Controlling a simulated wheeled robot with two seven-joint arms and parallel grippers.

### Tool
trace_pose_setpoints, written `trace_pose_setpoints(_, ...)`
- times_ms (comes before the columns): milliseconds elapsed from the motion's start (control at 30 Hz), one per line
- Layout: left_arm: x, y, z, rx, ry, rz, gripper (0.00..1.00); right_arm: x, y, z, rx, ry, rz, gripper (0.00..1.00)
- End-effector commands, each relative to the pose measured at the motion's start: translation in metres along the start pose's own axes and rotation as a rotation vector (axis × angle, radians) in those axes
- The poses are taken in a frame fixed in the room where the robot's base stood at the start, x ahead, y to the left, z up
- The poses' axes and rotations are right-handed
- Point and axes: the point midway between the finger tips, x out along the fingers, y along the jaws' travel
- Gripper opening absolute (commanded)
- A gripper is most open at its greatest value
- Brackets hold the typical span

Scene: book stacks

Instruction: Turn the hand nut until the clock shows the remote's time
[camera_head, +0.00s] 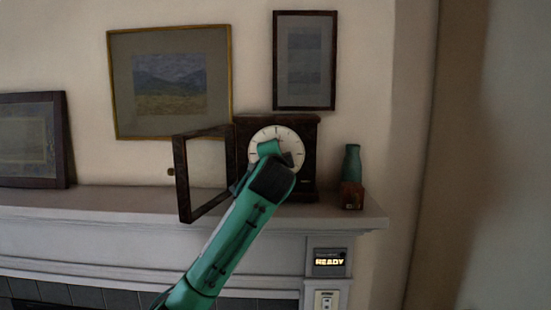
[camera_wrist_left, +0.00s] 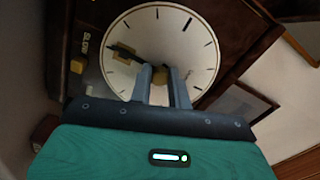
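The wooden mantel clock (camera_head: 303,131) stands on the mantel with its glazed door (camera_head: 182,178) swung open to the left. Its white dial (camera_head: 262,134) is partly hidden by my arm. My left gripper (camera_head: 270,150) is at the dial's centre. In the left wrist view, its two grey fingers (camera_wrist_left: 161,78) lie on either side of the brass hand nut (camera_wrist_left: 160,76) and appear closed on it. A black hand (camera_wrist_left: 124,49) points to the picture's left there; the other hand is unclear. A remote with a time is not identifiable. My right gripper is out of view.
Framed pictures (camera_head: 170,124) hang behind; another frame (camera_head: 66,140) leans left.

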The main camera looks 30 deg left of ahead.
Motion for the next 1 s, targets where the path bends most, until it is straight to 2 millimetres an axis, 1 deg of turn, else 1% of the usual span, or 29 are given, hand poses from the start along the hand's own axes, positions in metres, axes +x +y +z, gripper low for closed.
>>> trace_pose_setpoints(33,0.0,0.003,0.0,0.003,-0.001,0.006,0.26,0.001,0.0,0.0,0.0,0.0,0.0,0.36)
trace_pose_setpoints(100,0.0,0.003,0.0,0.002,-0.001,0.005,0.4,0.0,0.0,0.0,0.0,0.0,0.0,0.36)
trace_pose_setpoints(367,0.0,0.001,0.0,0.002,0.0,0.002,0.4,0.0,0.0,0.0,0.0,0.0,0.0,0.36)
trace_pose_setpoints(467,-0.004,0.002,0.0,0.001,0.001,0.001,0.4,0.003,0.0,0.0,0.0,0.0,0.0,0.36)
trace_pose_setpoints(567,-0.016,0.003,0.0,0.0,0.002,-0.001,0.4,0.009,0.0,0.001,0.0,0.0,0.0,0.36)
trace_pose_setpoints(633,-0.029,0.004,0.001,0.0,0.004,-0.002,0.4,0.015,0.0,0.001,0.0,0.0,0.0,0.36)
trace_pose_setpoints(900,-0.091,0.004,0.001,-0.001,0.005,-0.001,0.4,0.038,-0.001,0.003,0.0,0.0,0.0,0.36)
trace_pose_setpoints(1000,-0.11,0.004,0.001,0.0,0.003,0.0,0.4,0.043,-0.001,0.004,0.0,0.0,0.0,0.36)
